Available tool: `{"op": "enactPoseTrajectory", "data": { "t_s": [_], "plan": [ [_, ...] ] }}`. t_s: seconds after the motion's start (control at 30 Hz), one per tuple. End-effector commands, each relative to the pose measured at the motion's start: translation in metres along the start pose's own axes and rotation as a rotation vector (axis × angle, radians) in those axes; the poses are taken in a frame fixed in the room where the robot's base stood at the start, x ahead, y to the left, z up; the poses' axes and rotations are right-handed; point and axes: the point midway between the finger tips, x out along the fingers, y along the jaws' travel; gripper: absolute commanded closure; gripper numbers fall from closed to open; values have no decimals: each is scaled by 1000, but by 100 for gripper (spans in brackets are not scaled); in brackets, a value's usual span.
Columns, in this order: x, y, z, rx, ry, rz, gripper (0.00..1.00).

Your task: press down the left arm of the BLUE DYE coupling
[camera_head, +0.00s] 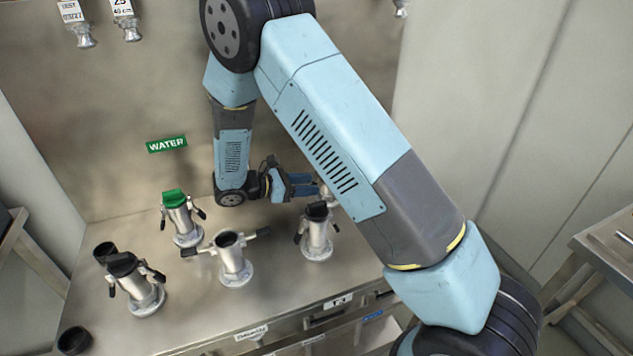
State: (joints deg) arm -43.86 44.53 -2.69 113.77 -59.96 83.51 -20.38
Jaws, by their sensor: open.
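My gripper (308,186) reaches in from the left just above the bench, with its jaws pointing right. It is open. Metal parts of a coupling (328,195) show just beyond its tips; most of this coupling is hidden behind my arm. I cannot tell if the jaws touch it. No BLUE DYE sign is readable, so I cannot tell for sure which coupling is meant. A black-capped coupling (317,238) stands nearer, below my gripper, with its side arms hanging down. A small blue label (373,316) is on the bench front.
A green-capped coupling (183,222) stands under the WATER sign (166,144). An uncapped coupling (233,262) has its arms spread outward. Another black-capped coupling (138,286) is at left. Loose black caps (74,340) lie on the bench. My arm covers the bench's right side.

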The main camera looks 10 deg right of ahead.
Motion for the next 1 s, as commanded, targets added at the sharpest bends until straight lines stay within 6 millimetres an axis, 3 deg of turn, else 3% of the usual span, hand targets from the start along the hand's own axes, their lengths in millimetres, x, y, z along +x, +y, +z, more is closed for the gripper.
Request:
{"op": "enactPoseTrajectory", "data": {
  "t_s": [0.2, 0.67, 1.0],
  "plan": [
    [-7, 4, 29, 5, 3, 2, 53],
    [-22, -49, 86, 2, 2, 1, 53],
    [-27, -109, 111, 1, 1, 2, 53]
  ]
}}
